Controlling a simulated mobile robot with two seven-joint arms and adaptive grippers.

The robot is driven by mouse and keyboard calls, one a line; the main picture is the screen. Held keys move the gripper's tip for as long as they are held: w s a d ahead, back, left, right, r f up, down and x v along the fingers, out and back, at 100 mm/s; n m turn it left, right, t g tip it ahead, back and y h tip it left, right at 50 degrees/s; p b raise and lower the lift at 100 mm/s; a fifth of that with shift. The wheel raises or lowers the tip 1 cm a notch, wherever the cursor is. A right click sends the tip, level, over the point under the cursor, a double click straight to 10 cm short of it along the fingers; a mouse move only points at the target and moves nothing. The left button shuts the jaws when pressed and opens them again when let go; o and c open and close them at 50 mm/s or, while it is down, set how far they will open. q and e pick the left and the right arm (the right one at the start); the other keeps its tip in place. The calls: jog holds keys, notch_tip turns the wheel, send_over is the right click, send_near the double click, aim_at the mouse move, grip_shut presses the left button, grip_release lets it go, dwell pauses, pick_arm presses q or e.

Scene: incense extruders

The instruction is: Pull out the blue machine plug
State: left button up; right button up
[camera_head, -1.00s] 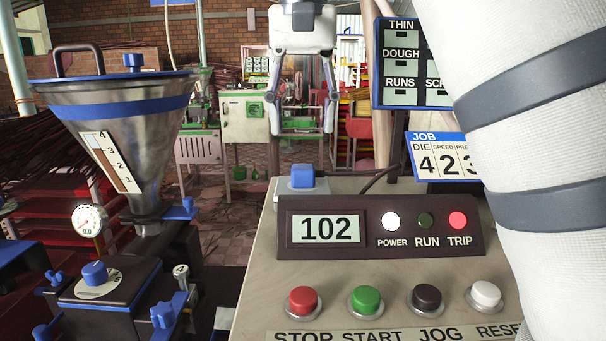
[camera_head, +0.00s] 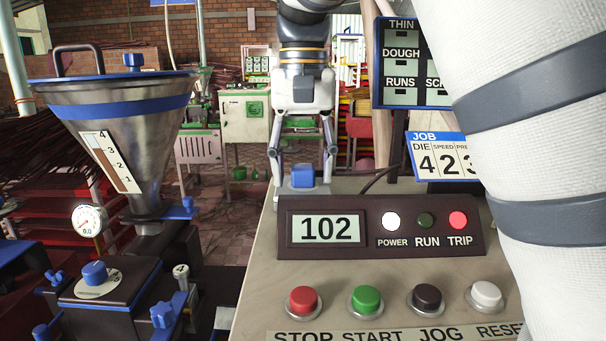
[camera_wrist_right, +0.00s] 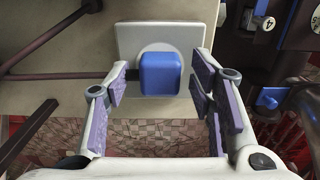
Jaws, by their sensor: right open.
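The blue machine plug (camera_head: 302,176) sits on the back edge of the control box (camera_head: 262,262), behind the dark display panel, with a cable running off to the right. In the right wrist view the plug (camera_wrist_right: 161,74) sits in a round socket on a pale square plate (camera_wrist_right: 194,35). My right gripper (camera_head: 303,180) is open, with one finger on each side of the plug. In the right wrist view its padded fingers (camera_wrist_right: 159,84) are spread with gaps to the plug; contact is not visible. My left gripper does not show in these views.
A steel hopper (camera_head: 128,110) with a blue band and pressure gauge stands at the left. The display panel (camera_head: 440,212) has a lit red TRIP lamp, with several buttons in front of it. Sign boards (camera_head: 402,95) stand at the right. My pale arm covers the right side.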

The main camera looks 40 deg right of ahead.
aim_at(303, 166)
dwell(0.7)
grip_shut()
jog(key=shift+r, duration=3)
